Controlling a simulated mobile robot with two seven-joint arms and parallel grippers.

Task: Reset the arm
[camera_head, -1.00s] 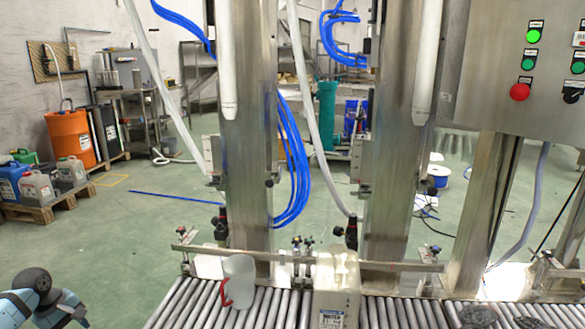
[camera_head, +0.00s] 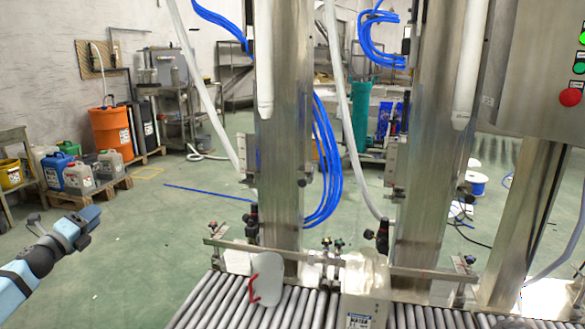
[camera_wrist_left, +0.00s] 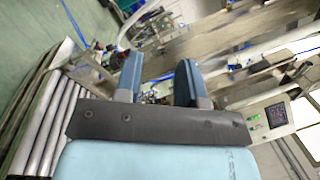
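My left arm, light blue with dark joints, comes in from the lower left in the head view. My left gripper (camera_head: 90,215) is at its far end, up in front of the open green floor and well left of the conveyor. In the left wrist view, the gripper's two blue fingers (camera_wrist_left: 159,78) stand apart with nothing held between them. The background there is blurred. My right arm and right gripper do not show in either view.
A roller conveyor (camera_head: 212,302) runs along the bottom, bearing a translucent jug (camera_head: 268,270) with a red handle and a pale canister (camera_head: 367,282). Steel columns (camera_head: 283,130) rise behind it. Several canisters (camera_head: 78,178) stand on a pallet at left. Green floor (camera_head: 150,230) lies clear between.

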